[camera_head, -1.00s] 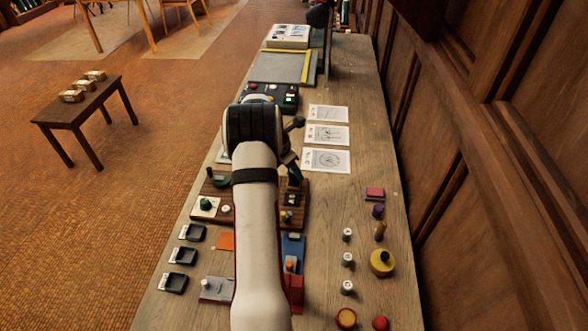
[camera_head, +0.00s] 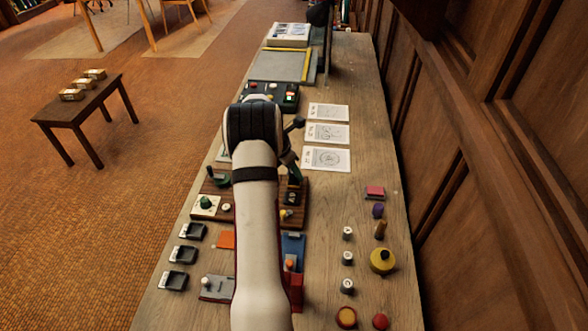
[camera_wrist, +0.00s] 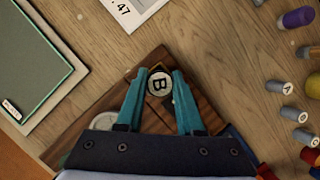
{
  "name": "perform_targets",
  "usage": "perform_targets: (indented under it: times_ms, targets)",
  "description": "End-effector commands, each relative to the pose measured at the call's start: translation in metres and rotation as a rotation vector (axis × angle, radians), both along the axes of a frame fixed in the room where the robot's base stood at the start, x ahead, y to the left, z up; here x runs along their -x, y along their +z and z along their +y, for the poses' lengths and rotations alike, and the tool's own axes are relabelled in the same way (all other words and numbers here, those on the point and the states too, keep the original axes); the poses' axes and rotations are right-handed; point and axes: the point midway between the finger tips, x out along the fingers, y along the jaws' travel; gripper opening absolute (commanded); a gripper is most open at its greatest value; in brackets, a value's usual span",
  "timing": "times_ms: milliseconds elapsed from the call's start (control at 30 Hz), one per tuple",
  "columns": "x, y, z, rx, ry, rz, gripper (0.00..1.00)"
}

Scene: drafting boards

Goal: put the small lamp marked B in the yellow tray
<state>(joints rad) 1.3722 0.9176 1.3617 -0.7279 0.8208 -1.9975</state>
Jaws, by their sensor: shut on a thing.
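The small lamp marked B (camera_wrist: 159,83) has a round white top with a black letter, seen from above in the wrist view. My gripper (camera_wrist: 159,78) is shut on it, with one teal finger on each side. My gripper (camera_head: 294,170) also shows in the head view, above the brown wooden board (camera_head: 303,213); I cannot make out the lamp there. Under the lamp, a dark square piece with a yellowish edge (camera_wrist: 132,73) partly shows. I cannot tell whether it is the yellow tray, and no clear yellow tray shows elsewhere.
Small round pieces (camera_head: 347,258) stand in a column at right, one marked A (camera_wrist: 288,88). White printed cards (camera_head: 326,159) lie beyond the board. Small black trays (camera_head: 183,254) line the left edge.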

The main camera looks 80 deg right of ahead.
Motion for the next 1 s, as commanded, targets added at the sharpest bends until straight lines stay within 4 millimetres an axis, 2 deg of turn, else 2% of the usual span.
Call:
perform_targets:
  times_ms: [933, 967, 1000]
  targets:
    - [0.0001, -0.0111, 0.0002, 0.000, -0.001, 0.000, 0.00]
    - [0.0001, -0.0111, 0.0002, 0.000, -0.001, 0.000, 0.40]
    - [0.0001, -0.0111, 0.0002, 0.000, -0.001, 0.000, 0.47]
